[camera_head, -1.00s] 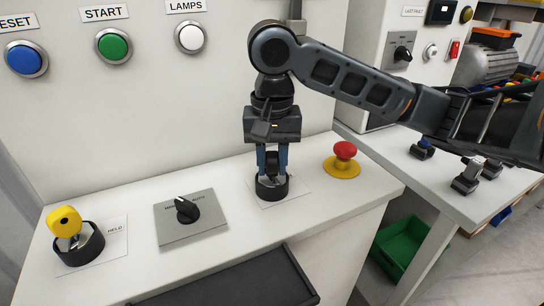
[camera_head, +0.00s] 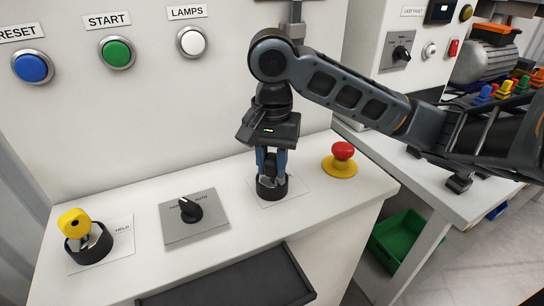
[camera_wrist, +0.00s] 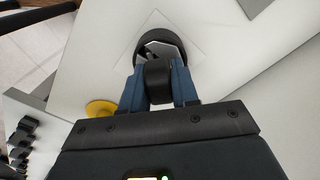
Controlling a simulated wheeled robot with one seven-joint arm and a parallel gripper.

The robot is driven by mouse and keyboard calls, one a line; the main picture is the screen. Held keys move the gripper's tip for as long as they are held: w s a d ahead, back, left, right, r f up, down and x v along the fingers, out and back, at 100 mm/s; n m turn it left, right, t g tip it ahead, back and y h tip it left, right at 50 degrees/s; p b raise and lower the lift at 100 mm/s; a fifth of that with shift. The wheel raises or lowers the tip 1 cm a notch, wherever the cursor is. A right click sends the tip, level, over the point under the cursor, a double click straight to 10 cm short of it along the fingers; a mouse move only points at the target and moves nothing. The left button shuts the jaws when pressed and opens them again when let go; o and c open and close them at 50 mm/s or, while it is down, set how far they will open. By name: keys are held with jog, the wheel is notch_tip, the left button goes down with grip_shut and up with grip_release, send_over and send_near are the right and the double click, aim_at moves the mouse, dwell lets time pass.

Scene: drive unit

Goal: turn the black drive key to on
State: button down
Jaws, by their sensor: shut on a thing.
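The black drive key (camera_head: 268,163) stands upright in a black round key switch (camera_head: 271,189) on the white ledge. My gripper (camera_head: 272,166) points straight down over the switch, with its blue fingers shut on the key's head from both sides. In the wrist view the key's rounded black head (camera_wrist: 158,83) sits between the two fingers, and the switch's ring (camera_wrist: 163,42) with a pale inner face lies just beyond. The switch stands on a white label card (camera_head: 298,188); any on or off wording is hidden or too small to read.
A yellow key (camera_head: 74,222) stands in another black switch at the left, beside a card reading HELD. A grey plate with a black selector knob (camera_head: 190,210) lies between. A red mushroom button (camera_head: 342,152) on a yellow base is close right. A dark tray (camera_head: 240,285) hangs in front.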

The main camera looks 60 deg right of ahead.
jog(key=shift+m+p, duration=0.9)
jog(key=shift+r+m+p, duration=0.1)
jog(key=shift+m+p, duration=0.2)
jog(key=shift+p, duration=0.3)
jog(key=shift+m+p, duration=1.4)
jog(key=shift+p, duration=0.45)
jog(key=shift+m+p, duration=0.45)
jog(key=shift+m, duration=0.15)
jog(key=c, duration=0.8)
grip_release()
jog(key=shift+r, duration=3.8)
